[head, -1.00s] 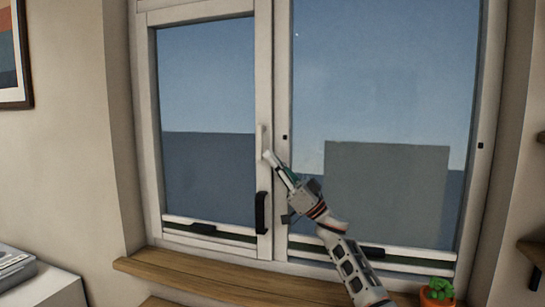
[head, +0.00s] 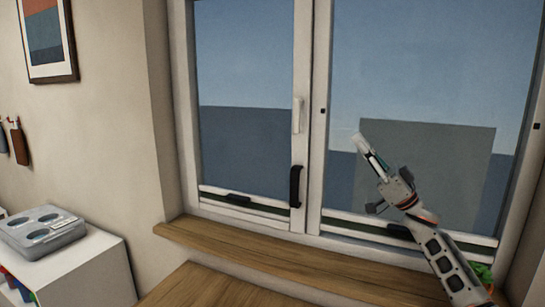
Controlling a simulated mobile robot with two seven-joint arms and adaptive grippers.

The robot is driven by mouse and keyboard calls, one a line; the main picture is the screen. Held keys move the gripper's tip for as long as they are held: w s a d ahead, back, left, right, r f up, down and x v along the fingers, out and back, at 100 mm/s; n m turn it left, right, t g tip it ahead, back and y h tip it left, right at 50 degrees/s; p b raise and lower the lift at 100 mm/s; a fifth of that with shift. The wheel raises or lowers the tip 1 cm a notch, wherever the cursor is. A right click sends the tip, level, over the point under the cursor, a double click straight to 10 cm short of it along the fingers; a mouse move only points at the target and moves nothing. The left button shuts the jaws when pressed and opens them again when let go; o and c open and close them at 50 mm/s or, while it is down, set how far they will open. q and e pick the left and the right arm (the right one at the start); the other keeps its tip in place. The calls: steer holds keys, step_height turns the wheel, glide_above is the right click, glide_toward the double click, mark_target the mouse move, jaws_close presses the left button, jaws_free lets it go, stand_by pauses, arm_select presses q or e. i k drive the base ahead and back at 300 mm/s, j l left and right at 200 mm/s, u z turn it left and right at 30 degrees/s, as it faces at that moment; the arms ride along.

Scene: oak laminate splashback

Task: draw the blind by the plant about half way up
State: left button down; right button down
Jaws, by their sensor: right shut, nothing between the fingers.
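The window's right pane has a low white rail with a dark green strip (head: 350,224) along its bottom, which looks like a lowered blind. A dark grip (head: 399,231) sits on it, partly behind my right arm. The plant (head: 483,272) shows only as some green leaves at the lower right, mostly hidden by my arm. My right gripper (head: 361,143) is shut and empty, pointing up and left in front of the right pane, well above the rail and apart from it. My left gripper is not in view.
The left pane has a similar low rail (head: 245,200) with a dark grip. A black window handle (head: 295,186) and a white piece (head: 297,115) are on the middle frame. A wooden sill (head: 260,245) runs below. A grey appliance (head: 42,232) stands on a white cabinet at left.

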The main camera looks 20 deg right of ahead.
mark_target(393, 227)
steer(key=k, duration=1)
